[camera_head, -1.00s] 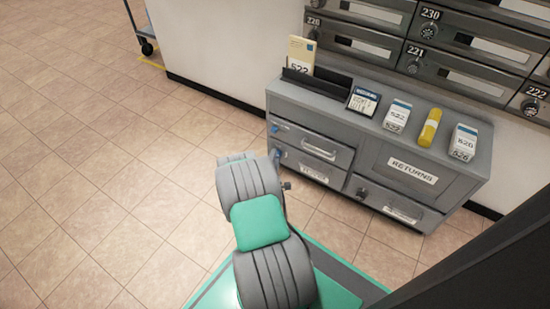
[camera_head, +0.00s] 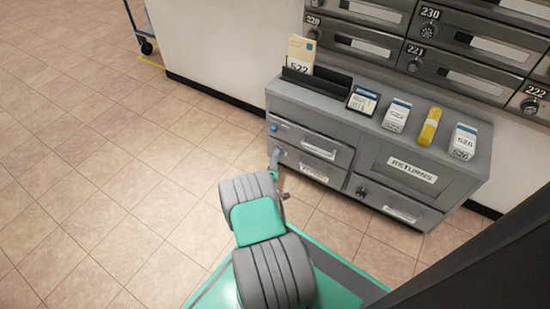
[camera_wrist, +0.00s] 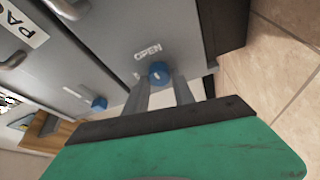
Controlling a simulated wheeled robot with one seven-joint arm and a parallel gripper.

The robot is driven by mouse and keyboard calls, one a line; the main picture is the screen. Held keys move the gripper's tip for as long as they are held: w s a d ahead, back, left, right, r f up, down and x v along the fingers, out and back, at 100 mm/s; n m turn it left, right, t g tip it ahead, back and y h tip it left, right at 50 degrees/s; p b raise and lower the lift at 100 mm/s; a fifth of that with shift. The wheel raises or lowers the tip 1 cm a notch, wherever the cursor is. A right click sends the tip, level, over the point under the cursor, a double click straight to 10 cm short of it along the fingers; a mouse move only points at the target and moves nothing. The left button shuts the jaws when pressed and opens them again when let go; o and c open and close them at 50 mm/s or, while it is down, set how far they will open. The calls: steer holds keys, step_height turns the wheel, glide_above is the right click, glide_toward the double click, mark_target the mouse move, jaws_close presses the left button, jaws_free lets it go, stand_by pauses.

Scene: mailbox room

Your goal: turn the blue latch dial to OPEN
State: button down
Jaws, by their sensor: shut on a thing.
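My gripper (camera_wrist: 160,83) is shut on this dial, one finger on each side. A small pale mark shows on the dial, but I cannot tell which way it points. In the head view my gripper (camera_head: 274,162) is at the left edge of the cabinet front and hides this lower dial. A second blue dial (camera_wrist: 98,104) is apart from my fingers; it also shows in the head view (camera_head: 274,129), above my gripper.
The grey cabinet (camera_head: 290,100) has drawers with bar handles and a RETURNS panel (camera_head: 412,170). Boxes, a yellow tube (camera_head: 430,126) and a black tray (camera_head: 316,82) stand on top. Mailboxes (camera_head: 455,50) are behind. The tiled floor to the left is clear; a cart (camera_head: 146,42) stands far back.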

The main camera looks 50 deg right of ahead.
stand_by(0.3)
steer(key=c, duration=1.1)
jaws_free()
steer(key=shift+o, duration=0.2)
